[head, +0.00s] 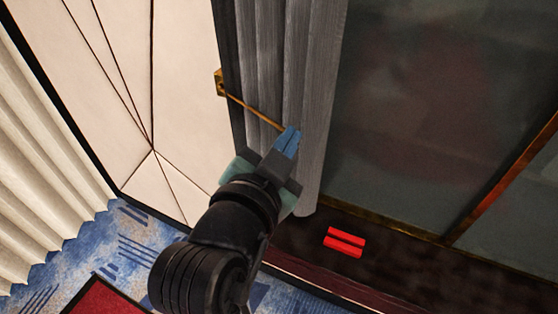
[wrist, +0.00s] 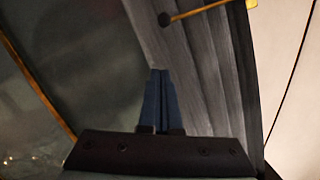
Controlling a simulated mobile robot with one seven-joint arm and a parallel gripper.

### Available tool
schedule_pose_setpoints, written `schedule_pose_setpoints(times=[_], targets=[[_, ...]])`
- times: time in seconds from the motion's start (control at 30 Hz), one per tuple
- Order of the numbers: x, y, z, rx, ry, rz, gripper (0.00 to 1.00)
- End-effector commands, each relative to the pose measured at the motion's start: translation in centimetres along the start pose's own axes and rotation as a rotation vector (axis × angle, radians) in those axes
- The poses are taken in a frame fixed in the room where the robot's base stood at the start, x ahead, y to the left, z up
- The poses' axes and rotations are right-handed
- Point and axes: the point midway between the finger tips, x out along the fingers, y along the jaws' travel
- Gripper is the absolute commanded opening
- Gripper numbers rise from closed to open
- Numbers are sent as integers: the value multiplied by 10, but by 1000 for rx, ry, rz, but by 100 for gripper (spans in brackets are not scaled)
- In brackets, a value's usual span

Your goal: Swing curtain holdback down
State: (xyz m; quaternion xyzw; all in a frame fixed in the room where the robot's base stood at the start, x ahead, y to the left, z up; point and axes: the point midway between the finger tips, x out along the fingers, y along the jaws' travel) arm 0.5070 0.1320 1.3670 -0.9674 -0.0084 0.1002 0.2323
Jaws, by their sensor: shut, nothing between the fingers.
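The curtain holdback (head: 252,108) is a thin brass rod. In the head view it runs from a brass bracket (head: 219,82) on the pale wall, down to the right across the grey curtain (head: 310,70). My gripper (head: 289,137) is shut and empty, with blue fingers in front of the curtain near the rod's free end. In the head view the fingertips cover that end.
A dark glass panel (head: 420,100) with brass edging stands right of the curtain. A red object (head: 344,242) lies on the dark ledge (head: 410,265) below. A cream curtain (head: 40,170) hangs at the left, above blue patterned carpet (head: 115,245).

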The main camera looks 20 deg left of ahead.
Motion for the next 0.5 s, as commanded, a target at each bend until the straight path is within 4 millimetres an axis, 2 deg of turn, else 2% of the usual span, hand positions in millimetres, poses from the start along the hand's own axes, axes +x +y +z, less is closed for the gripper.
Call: schedule_pose_setpoints(times=[0.03,0.2,0.3,0.5], targets=[[10,-1,-5,0,-2,4,0],[38,-1,-3,0,-3,3,0],[40,-1,18,-1,-7,1,0],[44,-1,34,1,-1,0,0]])
